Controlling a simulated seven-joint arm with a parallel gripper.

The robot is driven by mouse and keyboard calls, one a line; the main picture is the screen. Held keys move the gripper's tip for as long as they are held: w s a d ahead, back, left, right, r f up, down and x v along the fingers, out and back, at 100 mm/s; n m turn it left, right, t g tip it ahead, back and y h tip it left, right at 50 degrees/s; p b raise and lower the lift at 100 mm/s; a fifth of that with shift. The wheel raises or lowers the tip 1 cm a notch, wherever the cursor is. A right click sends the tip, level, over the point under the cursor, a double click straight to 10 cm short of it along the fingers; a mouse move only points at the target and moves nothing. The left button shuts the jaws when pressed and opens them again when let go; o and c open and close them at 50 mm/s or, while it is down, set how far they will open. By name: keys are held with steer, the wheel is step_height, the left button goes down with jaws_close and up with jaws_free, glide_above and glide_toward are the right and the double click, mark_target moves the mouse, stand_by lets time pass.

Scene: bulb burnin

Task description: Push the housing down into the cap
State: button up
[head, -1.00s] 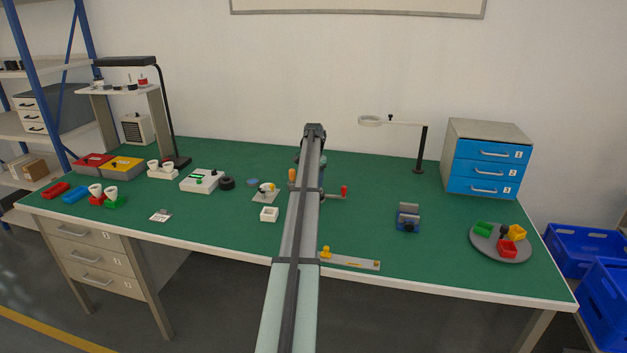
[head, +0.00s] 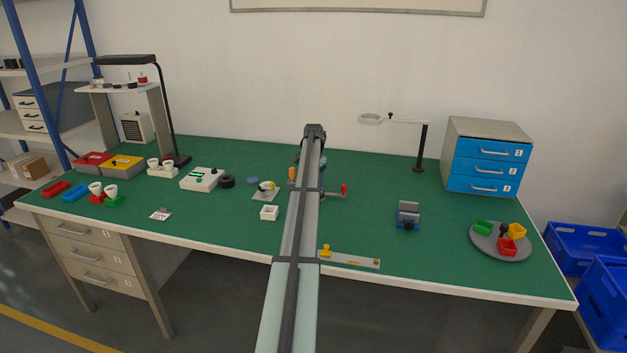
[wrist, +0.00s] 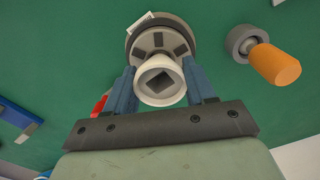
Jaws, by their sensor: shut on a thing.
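In the wrist view my gripper (wrist: 162,84) is shut on a white, round housing (wrist: 161,93) with a dark square opening facing the camera. One blue finger is on each side of it. Directly beyond the housing is a grey disc with dark slots (wrist: 162,42), on a wider dark round base (wrist: 135,27); this looks like the cap and its support. The housing overlaps the disc in view, and I cannot tell how deep it sits or whether they touch. In the head view my arm hides the gripper, housing and cap.
An orange handle (wrist: 275,64) with a grey ring stands close right of the gripper; a red part (wrist: 100,104) shows at left.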

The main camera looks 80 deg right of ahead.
steer(key=shift+f, duration=0.3)
stand_by(0.4)
steer(key=o, duration=1.1)
step_height(320, 180, up, 14)
steer(key=shift+f, duration=0.1)
stand_by(0.5)
